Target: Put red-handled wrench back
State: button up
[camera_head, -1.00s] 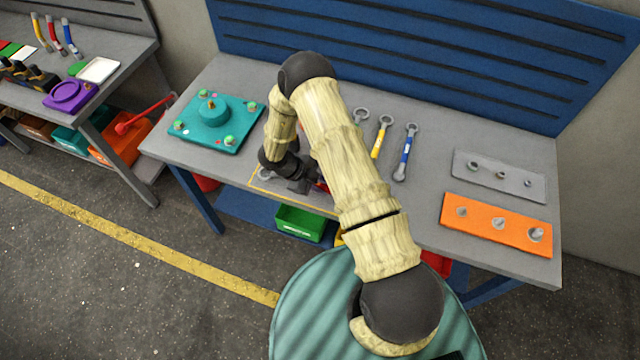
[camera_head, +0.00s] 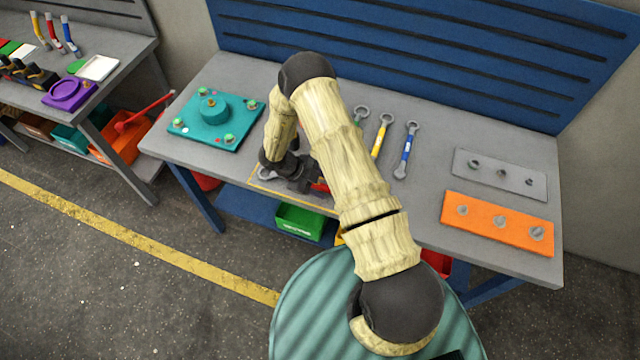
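A red handle (camera_head: 320,187) shows in small part beside my gripper, low over the near edge of the workbench, by a yellow-outlined area. A grey ring end (camera_head: 266,173) shows just left of my gripper and may belong to the same wrench. My gripper (camera_head: 300,185) points down there; its fingers are dark and mostly hidden, so I cannot tell if they are closed on the handle. To the right of my arm, a yellow-handled wrench (camera_head: 381,137) and a blue-handled wrench (camera_head: 406,150) lie side by side. Another wrench's ring (camera_head: 361,111) shows beside my arm, its handle mostly hidden.
A teal plate (camera_head: 243,126) with a round hub lies on the left of the bench. A grey plate (camera_head: 520,178) and an orange plate (camera_head: 480,216) lie on the right. A blue slotted panel (camera_head: 420,50) stands behind. A green bin (camera_head: 300,222) is below.

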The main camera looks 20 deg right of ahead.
jog(key=shift+a, duration=0.1)
jog(key=shift+w+a+r+b, duration=0.15)
jog(key=shift+a+r+b, duration=0.15)
jog(key=shift+a+r, duration=0.1)
jog(key=b+v, duration=0.4)
jog(key=v, duration=1.2)
jog(key=shift+r, duration=0.1)
